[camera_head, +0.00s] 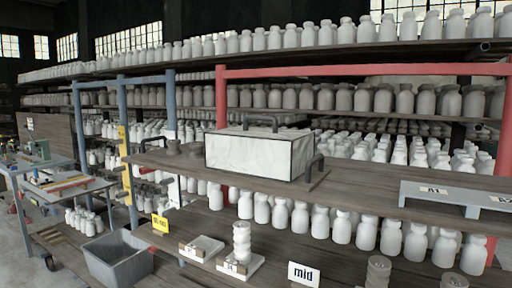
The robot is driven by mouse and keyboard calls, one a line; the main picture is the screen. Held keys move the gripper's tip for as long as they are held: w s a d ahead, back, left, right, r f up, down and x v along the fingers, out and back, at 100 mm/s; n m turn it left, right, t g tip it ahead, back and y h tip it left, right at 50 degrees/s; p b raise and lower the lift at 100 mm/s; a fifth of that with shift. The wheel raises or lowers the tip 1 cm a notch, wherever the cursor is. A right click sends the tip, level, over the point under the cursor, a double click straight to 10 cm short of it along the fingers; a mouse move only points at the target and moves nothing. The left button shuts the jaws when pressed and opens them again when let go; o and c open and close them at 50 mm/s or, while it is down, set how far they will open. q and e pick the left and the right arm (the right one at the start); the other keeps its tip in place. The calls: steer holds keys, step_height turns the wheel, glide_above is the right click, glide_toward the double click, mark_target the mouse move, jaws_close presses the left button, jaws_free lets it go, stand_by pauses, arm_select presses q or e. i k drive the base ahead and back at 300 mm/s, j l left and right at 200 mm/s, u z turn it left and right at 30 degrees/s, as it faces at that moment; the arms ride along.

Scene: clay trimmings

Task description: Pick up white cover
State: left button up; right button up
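The white cover (262,154) looks like a box-shaped piece with white marbled sides and a greyer top. It sits on the wooden upper shelf board (378,190) near the middle of the view. A dark handle stands on its top and another dark handle shows at its right end. What is under or inside it is hidden. Neither of my grippers shows in the head view.
Small dark pots (173,147) stand left of the cover. A low grey stand (455,194) sits at the right. Bottles crowd the shelves behind. The board right of the cover is bare.

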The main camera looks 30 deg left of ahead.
mark_target(260, 141)
steer(key=k+j+z, duration=0.1)
steer(key=j, duration=0.35)
steer(key=k+j, duration=0.1)
steer(key=j, duration=0.35)
steer(key=k+j+z, duration=0.15)
steer(key=j, duration=0.25)
steer(key=k+j, duration=0.1)
steer(key=j, duration=0.35)
steer(key=k+j+z, duration=0.15)
steer(key=j, duration=0.25)
steer(key=k+j, duration=0.1)
steer(key=j, duration=0.3)
steer(key=k+j+z, duration=0.15)
steer(key=j, duration=0.25)
